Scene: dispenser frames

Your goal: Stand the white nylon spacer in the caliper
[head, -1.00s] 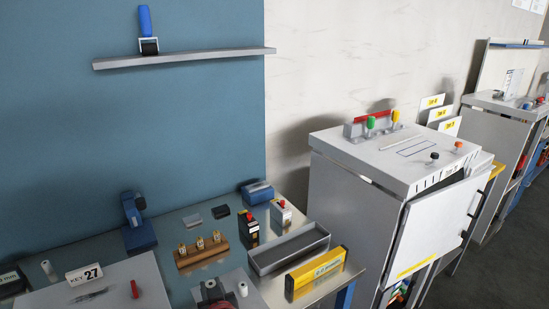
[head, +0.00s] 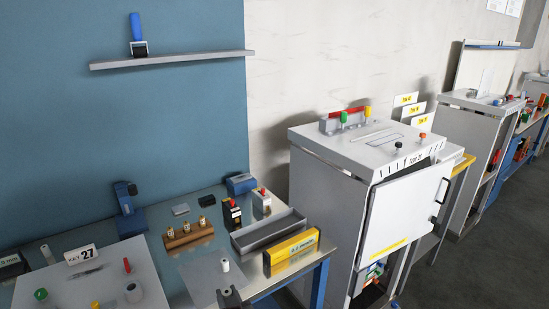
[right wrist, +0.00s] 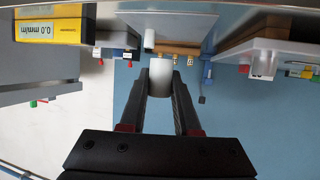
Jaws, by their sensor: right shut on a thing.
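A white cylinder, the nylon spacer (right wrist: 161,72), is held between the two black fingers of my right gripper (right wrist: 160,90) in the right wrist view. In the head view my right gripper (head: 230,297) shows dark at the bottom edge, above the bench; the spacer is hard to make out there. A dark device with a pale green "mm" display (head: 11,264) is cut off at the left edge. It may be the caliper, but its jaws are not visible. My left gripper is not in view.
Another white cylinder (head: 225,265) stands just beyond my right gripper. A grey tray (head: 266,239), a yellow "0.0 mm" block (head: 291,246) and a wooden block with brass pieces (head: 188,236) lie near it.

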